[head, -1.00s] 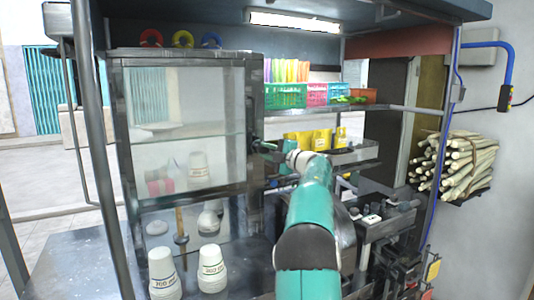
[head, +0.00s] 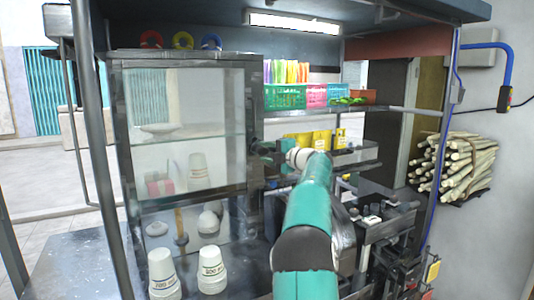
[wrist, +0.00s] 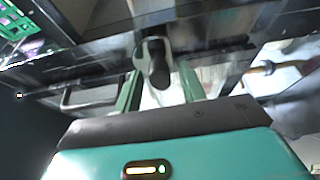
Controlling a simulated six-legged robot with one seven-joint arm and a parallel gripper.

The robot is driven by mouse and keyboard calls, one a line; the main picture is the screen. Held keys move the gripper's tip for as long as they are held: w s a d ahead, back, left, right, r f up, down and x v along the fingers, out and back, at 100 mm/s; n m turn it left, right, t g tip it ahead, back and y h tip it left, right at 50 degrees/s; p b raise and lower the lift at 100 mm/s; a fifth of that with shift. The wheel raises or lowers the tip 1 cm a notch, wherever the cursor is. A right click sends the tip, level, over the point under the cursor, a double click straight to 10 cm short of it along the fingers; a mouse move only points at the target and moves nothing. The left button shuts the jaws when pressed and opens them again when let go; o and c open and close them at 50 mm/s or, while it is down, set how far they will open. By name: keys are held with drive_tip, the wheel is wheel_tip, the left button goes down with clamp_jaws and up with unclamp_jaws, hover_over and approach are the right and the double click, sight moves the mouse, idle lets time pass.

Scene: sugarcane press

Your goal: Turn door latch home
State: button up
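The glass-fronted cabinet door (head: 118,150) has a dark metal frame and stands shut, as far as I can tell, at the left of the head view. A dark, rounded latch handle (wrist: 158,68) hangs from a bright metal mount in the upper middle of the wrist view. My gripper (wrist: 160,88) has its two green fingers apart, one on each side of the latch handle. Light gaps show between the handle and the fingers, so I see no firm grip. In the head view my gripper (head: 264,151) is at the right edge of the cabinet, and the latch is hidden there.
Green and pink baskets (head: 285,97) sit on a shelf above my arm. Press machinery (head: 385,225) is close to my arm's right. Cane stalks (head: 462,165) are stacked at far right.

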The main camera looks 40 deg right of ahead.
drive_tip(key=shift+s, duration=0.1)
drive_tip(key=s+d, duration=0.1)
drive_tip(key=s, duration=1.2)
drive_tip(key=shift+s, duration=0.3)
drive_tip(key=shift+d, duration=0.1)
drive_tip(key=w+a+r+m+t+h, duration=0.2)
drive_tip(key=w+a+r+m+h, duration=0.2)
drive_tip(key=a+r+m+h, duration=0.5)
drive_tip(key=a+f+m+g+h, duration=0.1)
drive_tip(key=a+f+m+g, duration=0.25)
drive_tip(key=a+m, duration=0.6)
drive_tip(key=s+a+f+g+y, duration=0.2)
drive_tip(key=s+a+f, duration=0.5)
drive_tip(key=a, duration=0.5)
drive_tip(key=s+a+f+g+y, duration=0.3)
drive_tip(key=s+a+f+g, duration=0.2)
drive_tip(key=s+a+f, duration=0.3)
drive_tip(key=s+a+f+g+y, duration=0.3)
drive_tip(key=s+a+f, duration=0.5)
drive_tip(key=a+f, duration=0.3)
drive_tip(key=a+g, duration=0.1)
drive_tip(key=a, duration=0.3)
drive_tip(key=shift+a+m, duration=0.35)
drive_tip(key=shift+a, duration=0.05)
